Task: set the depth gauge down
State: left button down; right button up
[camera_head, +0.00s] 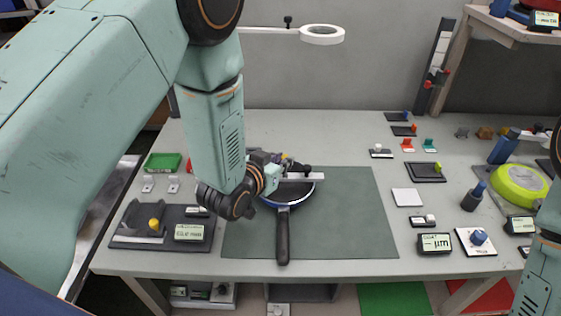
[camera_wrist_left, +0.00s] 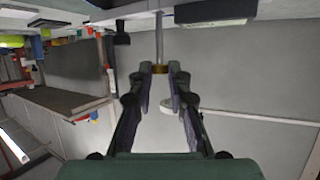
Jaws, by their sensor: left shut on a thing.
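The depth gauge (camera_head: 305,177) shows in the head view as a pale bar with a black knob, over the far part of the dark, blue-rimmed pan (camera_head: 283,235). My left gripper (camera_head: 272,173) is beside it, partly hidden by its own wrist. In the left wrist view the fingertips of my left gripper (camera_wrist_left: 160,70) are closed on the gauge's thin rod (camera_wrist_left: 159,42) at a brass collar. I cannot tell whether the gauge touches the pan. My right gripper is out of view.
The pan rests on a dark green mat (camera_head: 350,220), bare on its right side. A dark tray (camera_head: 135,240) with a yellow knob and label stands left. A white square pad (camera_head: 407,197) and several small blocks and labelled stands lie right. A white ring lamp (camera_head: 322,34) hangs behind.

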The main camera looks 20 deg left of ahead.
pick_arm(q)
jog(key=shift+w+a+f, duration=0.1)
jog(key=shift+a+f, duration=0.05)
jog(key=shift+a, duration=0.05)
jog(key=shift+d+f, duration=0.1)
jog(key=c, duration=1.7)
grip_release()
jog(key=shift+s, duration=0.2)
jog(key=o, duration=0.4)
jog(key=shift+w+f, duration=0.1)
jog(key=shift+w, duration=0.05)
jog(key=v, duration=1.2)
jog(key=shift+r, duration=0.4)
